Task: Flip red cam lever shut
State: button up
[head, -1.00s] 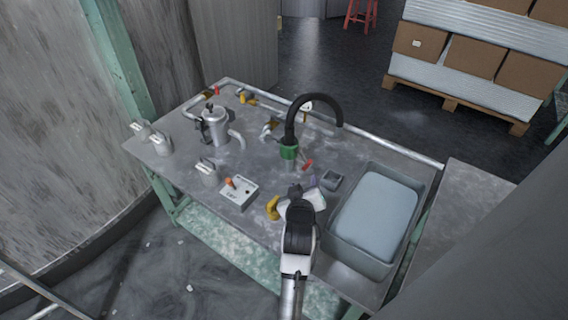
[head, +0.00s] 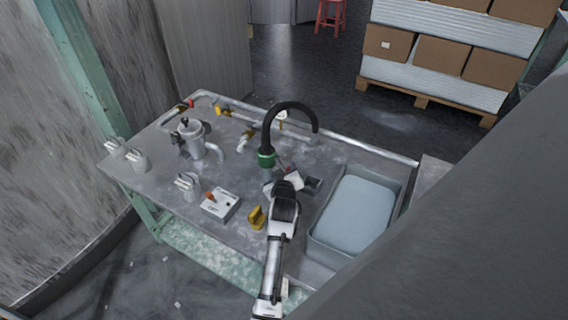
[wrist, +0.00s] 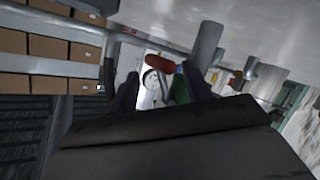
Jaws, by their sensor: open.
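The red cam lever (wrist: 158,66) shows in the wrist view as a rounded red end between my two fingers. Green material (wrist: 180,88) lies just right of and below it. In the head view, the green fitting (head: 266,158) stands upright on the bench with a black curved hose (head: 270,125) rising from it. My gripper (head: 284,182) is just to the right and in front of that fitting and mostly hides the lever there. In the wrist view my gripper (wrist: 160,88) is open, with dark fingers on either side of the lever; contact cannot be told.
A grey tub (head: 398,205) stands right of my arm and a small dark box (head: 313,185) lies near my gripper. A yellow piece (head: 256,217) and a white control box (head: 221,204) are to the left. A metal pot (head: 191,135) stands further left.

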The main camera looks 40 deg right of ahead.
jog(key=shift+w+d+f, duration=0.1)
jog(key=shift+w+d, duration=0.05)
jog(key=shift+w, duration=0.05)
jog(key=c, duration=0.8)
jog(key=shift+f+t+b, duration=0.3)
jog(key=shift+f+b, duration=0.05)
jog(key=shift+b, duration=0.6)
grip_shut()
jog(key=shift+w+m+t+b, duration=0.15)
jog(key=shift+m+t+b, duration=0.15)
jog(key=shift+m+b, duration=0.3)
jog(key=shift+f, duration=0.1)
jog(key=o, duration=0.6)
grip_release()
jog(key=shift+f, duration=0.1)
jog(key=shift+o, duration=1)
jog(key=shift+w, duration=0.1)
